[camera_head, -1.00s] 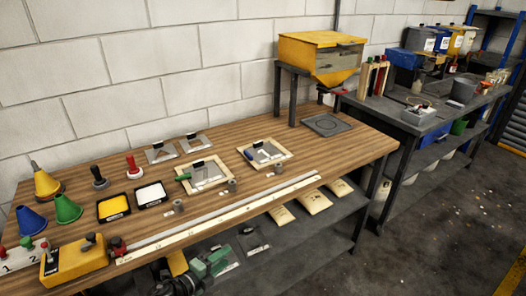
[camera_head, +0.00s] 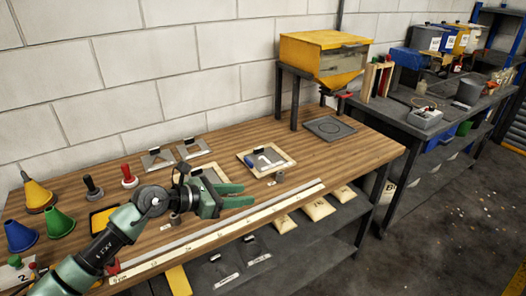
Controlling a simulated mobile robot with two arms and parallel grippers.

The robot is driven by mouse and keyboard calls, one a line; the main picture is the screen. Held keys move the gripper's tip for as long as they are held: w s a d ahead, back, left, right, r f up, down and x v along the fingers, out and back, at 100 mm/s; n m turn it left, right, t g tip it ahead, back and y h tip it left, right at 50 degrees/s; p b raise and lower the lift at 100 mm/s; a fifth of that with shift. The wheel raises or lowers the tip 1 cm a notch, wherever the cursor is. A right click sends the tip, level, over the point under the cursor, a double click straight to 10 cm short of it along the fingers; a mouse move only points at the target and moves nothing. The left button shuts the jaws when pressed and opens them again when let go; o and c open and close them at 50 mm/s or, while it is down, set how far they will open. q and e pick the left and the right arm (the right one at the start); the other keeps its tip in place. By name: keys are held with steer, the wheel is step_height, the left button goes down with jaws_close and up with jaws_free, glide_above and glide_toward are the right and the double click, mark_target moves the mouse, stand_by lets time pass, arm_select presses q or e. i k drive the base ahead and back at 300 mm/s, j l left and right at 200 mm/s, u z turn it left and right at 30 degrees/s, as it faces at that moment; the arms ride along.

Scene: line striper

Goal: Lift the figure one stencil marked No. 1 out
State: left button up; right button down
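A grey metal stencil plate with a pale figure that looks like a 1 (camera_head: 270,159) lies in a light wooden frame (camera_head: 285,165) on the wooden bench. A dark grip stands at the plate's back edge. The No. 1 marking is too small to read. My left gripper (camera_head: 240,194) is over the bench, left of and nearer than this frame, with its green fingers pointing right. The fingers are apart and nothing shows between them. A second framed stencil (camera_head: 217,173) is partly hidden behind my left gripper. My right gripper is not in view.
Two loose metal plates (camera_head: 157,160) lie by the wall. A long pale rule (camera_head: 240,225) runs along the front. Red (camera_head: 129,177) and black (camera_head: 93,187) knobbed tools and coloured cones stand left. A yellow hopper (camera_head: 312,52) stands at the back right beside a grey pad (camera_head: 331,127).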

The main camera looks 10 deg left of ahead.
mark_target(261, 165)
steer(key=i+j, duration=0.2)
steer(key=i, duration=0.2)
steer(key=i+j, duration=0.2)
steer(key=i, duration=0.2)
steer(key=i+j, duration=0.2)
steer(key=i, duration=0.2)
